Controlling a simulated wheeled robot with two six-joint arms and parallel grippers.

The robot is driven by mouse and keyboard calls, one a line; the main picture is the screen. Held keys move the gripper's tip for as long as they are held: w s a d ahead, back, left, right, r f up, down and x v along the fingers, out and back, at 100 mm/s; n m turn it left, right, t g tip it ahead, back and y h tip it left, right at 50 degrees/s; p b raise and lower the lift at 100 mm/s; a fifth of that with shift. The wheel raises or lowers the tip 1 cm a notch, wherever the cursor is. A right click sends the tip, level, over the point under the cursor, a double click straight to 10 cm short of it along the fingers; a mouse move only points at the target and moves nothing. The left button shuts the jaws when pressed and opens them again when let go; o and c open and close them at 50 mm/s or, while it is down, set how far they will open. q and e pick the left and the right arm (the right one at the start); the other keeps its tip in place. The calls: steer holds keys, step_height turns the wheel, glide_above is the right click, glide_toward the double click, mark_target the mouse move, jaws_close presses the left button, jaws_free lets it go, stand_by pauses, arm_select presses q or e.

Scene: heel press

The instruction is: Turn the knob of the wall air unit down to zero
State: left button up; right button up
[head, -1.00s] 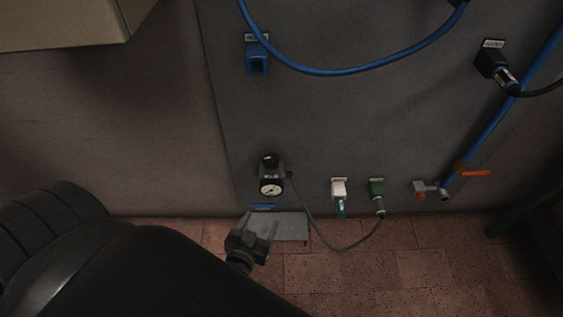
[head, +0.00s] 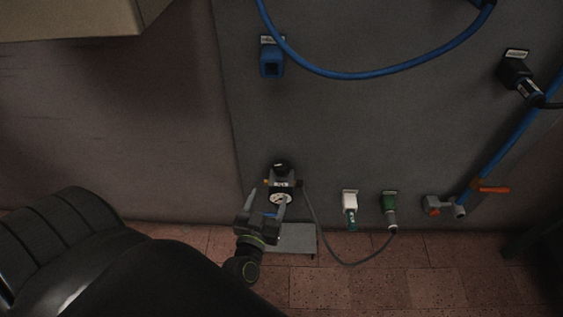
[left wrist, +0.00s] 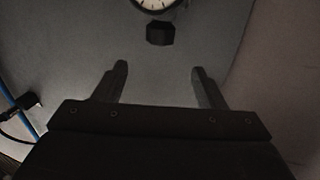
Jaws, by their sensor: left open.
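The wall air unit (head: 283,184) is mounted low on the grey wall panel, with a black knob (head: 281,168) on top and a round white gauge (head: 280,199) below it. My left gripper (head: 267,201) is open and empty. In the head view its fingers overlap the lower left of the unit; I cannot tell the exact gap. In the left wrist view the gauge (left wrist: 155,4) is cut by the top edge, and a black block that looks like the knob (left wrist: 160,33) lies beyond and between the open fingertips (left wrist: 160,69), apart from them. My right gripper is not in view.
A grey plate (head: 291,239) is below the unit. An orange-handled valve (head: 490,189) and blue hoses are further right. A pale box (head: 70,18) hangs upper left.

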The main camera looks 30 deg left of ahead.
mark_target(279, 171)
arm_select(q)
steer(key=x, duration=1.1)
steer(key=shift+w+a+p, duration=0.15)
steer(key=shift+w+p, duration=0.25)
steer(key=shift+w+a, duration=0.2)
steer(key=shift+w, duration=0.35)
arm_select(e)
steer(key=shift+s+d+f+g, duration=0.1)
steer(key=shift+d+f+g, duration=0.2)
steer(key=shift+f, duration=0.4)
arm_select(q)
steer(key=shift+c, duration=0.4)
